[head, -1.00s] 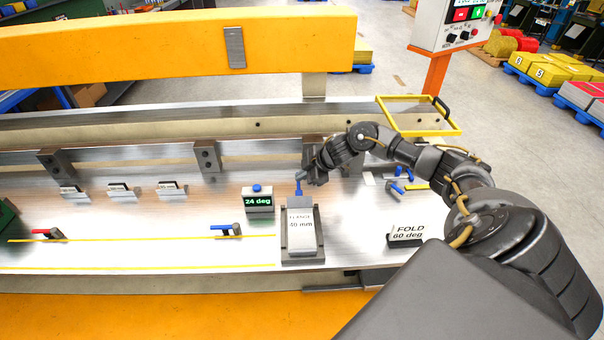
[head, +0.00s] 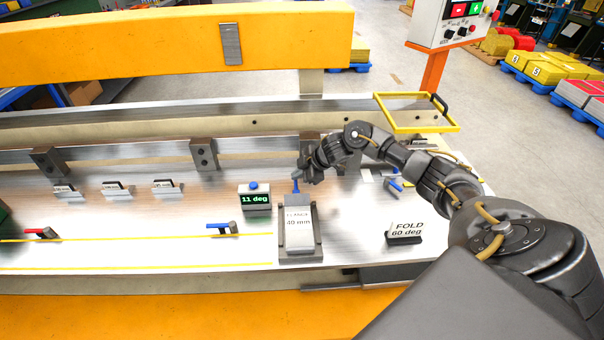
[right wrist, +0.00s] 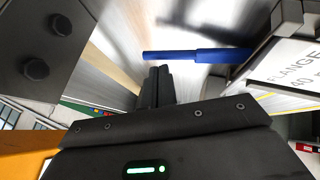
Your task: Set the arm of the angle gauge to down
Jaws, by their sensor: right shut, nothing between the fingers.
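The angle gauge's display box (head: 256,199), with a blue knob on top, reads 11 deg in green. To its right, a blue lever (head: 296,187), which looks like the gauge arm, stands at the back of the grey block marked FLANGE 40 mm (head: 298,228). The right wrist view shows the blue lever (right wrist: 205,56) lying across the picture, reaching from beside the block (right wrist: 290,65). My right gripper (head: 299,178) is shut and empty at the lever. Its fingertips (right wrist: 158,72) appear right beside the lever; I cannot tell whether they touch. My left gripper is out of view.
A FOLD 60 deg sign (head: 405,232) stands on the right. Red (head: 42,233) and blue (head: 222,229) handles lie left on the metal bed. Small labelled stands (head: 116,189) line the back. A yellow frame (head: 415,112) and control box (head: 450,22) are behind my right arm.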

